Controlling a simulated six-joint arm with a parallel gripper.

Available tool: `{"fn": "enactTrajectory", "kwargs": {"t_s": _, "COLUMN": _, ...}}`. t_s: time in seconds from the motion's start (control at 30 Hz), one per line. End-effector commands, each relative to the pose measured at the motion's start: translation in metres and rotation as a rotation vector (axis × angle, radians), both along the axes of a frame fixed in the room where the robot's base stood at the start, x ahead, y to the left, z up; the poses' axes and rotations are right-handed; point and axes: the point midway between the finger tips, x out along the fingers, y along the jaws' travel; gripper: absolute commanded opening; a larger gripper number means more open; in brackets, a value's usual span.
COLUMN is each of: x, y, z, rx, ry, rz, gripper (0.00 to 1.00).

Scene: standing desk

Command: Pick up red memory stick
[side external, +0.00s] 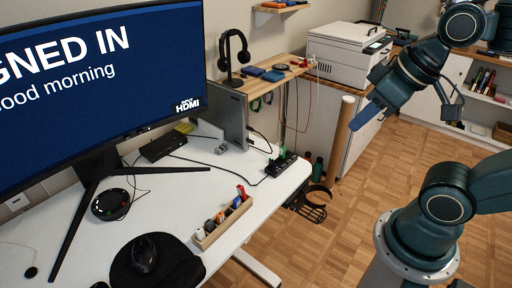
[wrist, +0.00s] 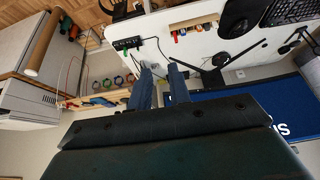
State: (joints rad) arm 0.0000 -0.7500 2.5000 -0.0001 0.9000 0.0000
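My gripper (side external: 362,117) hangs in the air to the right of the desk in the side external view. In the wrist view its two blue fingers (wrist: 160,70) stand apart with nothing between them. A small red object (side external: 241,191) is at the far end of a wooden holder (side external: 224,226) on the desk, well away from my gripper. It may be the red memory stick, but it is too small to be sure. The holder also shows in the wrist view (wrist: 196,21), with small coloured items along it.
A black hub (side external: 281,164) with green pieces lies near the desk's right edge. A monitor (side external: 95,80), a mouse (side external: 144,255) and a round black device (side external: 111,204) stand on the desk. A cardboard tube (side external: 341,135) stands between gripper and desk. A printer (side external: 345,52) is behind.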

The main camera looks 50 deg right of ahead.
Motion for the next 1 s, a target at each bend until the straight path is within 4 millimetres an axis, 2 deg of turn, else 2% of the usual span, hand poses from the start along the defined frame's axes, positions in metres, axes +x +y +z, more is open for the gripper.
{"fn": "enactTrajectory", "kwargs": {"t_s": 0.27, "x": 0.003, "y": 0.000, "z": 0.001, "rx": 0.001, "ry": 0.006, "rz": 0.000, "gripper": 0.19}}
{"fn": "enactTrajectory", "kwargs": {"t_s": 0.47, "x": 0.020, "y": 0.002, "z": 0.002, "rx": 0.003, "ry": 0.037, "rz": 0.004, "gripper": 0.19}}
{"fn": "enactTrajectory", "kwargs": {"t_s": 0.73, "x": 0.064, "y": 0.006, "z": 0.000, "rx": 0.006, "ry": 0.112, "rz": 0.008, "gripper": 0.19}}
{"fn": "enactTrajectory", "kwargs": {"t_s": 1.0, "x": 0.113, "y": 0.013, "z": -0.015, "rx": 0.008, "ry": 0.194, "rz": 0.012, "gripper": 0.19}}
